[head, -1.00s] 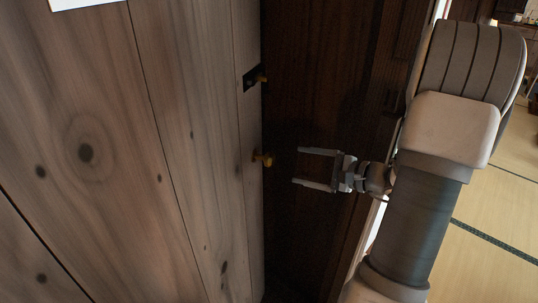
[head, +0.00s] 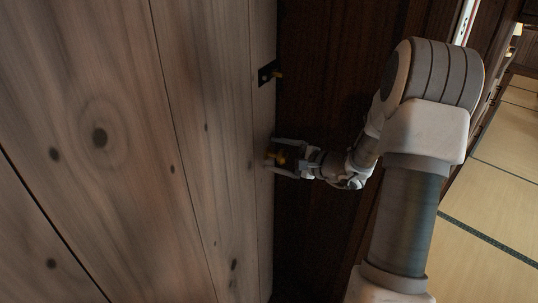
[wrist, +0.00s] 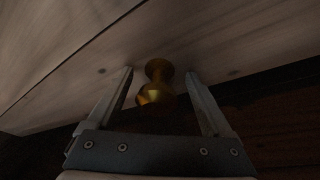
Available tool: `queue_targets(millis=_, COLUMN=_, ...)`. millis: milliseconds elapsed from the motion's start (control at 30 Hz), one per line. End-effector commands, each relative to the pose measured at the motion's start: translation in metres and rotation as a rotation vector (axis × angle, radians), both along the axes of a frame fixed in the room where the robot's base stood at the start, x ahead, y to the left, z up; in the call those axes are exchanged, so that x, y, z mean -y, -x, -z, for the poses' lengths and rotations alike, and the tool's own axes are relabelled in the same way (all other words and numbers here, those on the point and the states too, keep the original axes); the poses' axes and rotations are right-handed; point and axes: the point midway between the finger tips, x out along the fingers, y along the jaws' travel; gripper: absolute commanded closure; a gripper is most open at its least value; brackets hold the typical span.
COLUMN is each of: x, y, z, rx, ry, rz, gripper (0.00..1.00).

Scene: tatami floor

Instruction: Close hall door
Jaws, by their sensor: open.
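The hall door (head: 205,130) is a pale wooden plank panel filling the left of the head view, with dark wood beyond its right edge. A small brass knob (head: 278,156) sits near that edge, and it also shows in the wrist view (wrist: 156,85). My gripper (head: 273,156) is open at the knob, with one finger above it and one below in the head view. In the wrist view my open gripper (wrist: 163,78) has the knob between its fingers, with a gap on each side. The fingertips are close to the door face; contact is unclear.
A dark plate with a small brass piece (head: 268,72) is on the door edge above the knob. A dark wooden surface (head: 330,90) stands right behind my gripper. Open tatami floor (head: 490,215) lies to the right, past my arm.

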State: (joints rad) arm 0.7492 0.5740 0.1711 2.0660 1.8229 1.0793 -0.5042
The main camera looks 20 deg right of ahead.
Motion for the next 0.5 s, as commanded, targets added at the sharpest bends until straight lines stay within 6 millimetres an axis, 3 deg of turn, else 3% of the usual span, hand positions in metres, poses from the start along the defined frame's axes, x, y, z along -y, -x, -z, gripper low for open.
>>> queue_targets(millis=200, x=-0.013, y=-0.021, z=0.006, rx=0.000, ry=0.000, rz=-0.001, gripper=0.15)
queue_targets(millis=500, x=-0.014, y=-0.025, z=0.006, rx=0.000, ry=0.000, rz=0.000, gripper=0.15)
